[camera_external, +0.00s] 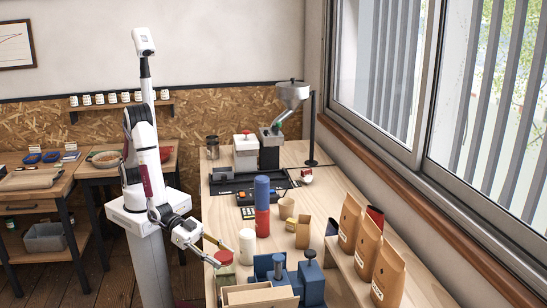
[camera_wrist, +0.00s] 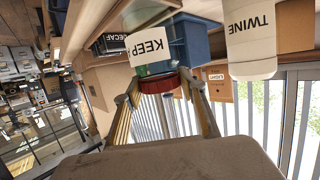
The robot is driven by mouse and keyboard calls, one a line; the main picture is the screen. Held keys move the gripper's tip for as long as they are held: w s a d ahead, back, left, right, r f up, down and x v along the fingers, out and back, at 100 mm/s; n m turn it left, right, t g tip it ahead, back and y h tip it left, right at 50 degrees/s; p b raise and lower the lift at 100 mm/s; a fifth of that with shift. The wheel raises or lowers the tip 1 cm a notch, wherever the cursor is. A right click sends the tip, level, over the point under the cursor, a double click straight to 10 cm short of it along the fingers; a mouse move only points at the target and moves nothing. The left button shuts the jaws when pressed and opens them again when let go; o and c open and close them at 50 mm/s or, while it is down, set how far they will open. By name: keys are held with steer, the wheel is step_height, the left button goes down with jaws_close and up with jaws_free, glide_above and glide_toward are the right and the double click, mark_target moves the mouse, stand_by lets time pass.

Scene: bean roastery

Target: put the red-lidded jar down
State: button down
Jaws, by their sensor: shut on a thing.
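The red-lidded jar (camera_external: 224,257) is at the front left of the long wooden table, near its left edge. Its lid is red, and a pale greenish body shows below it. My gripper (camera_external: 213,251) reaches it from the left, with its fingers at the lid. In the wrist view, the red lid (camera_wrist: 160,84) lies between the two yellowish fingers of my gripper (camera_wrist: 165,92), shut on the jar. A white label reading KEEP shows beside the lid. I cannot tell whether the jar's base touches the table.
A white cylinder (camera_external: 247,246) stands close right of the jar; a TWINE-labelled container (camera_wrist: 252,45) shows in the wrist view. A blue fixture (camera_external: 312,281) and an open cardboard box (camera_external: 262,297) are in front. A red-and-blue stack (camera_external: 262,222) stands behind. Brown bags (camera_external: 387,274) line the right.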

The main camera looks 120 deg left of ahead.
steer(key=shift+f, duration=0.2)
stand_by(0.3)
steer(key=c, duration=1.2)
jaws_free()
steer(key=shift+c, duration=0.2)
steer(key=shift+r, duration=0.15)
steer(key=shift+s+r, duration=0.1)
steer(key=shift+r, duration=0.05)
steer(key=v, duration=1.1)
steer(key=shift+s, duration=0.4)
steer(key=shift+r, duration=0.1)
steer(key=shift+r, duration=0.15)
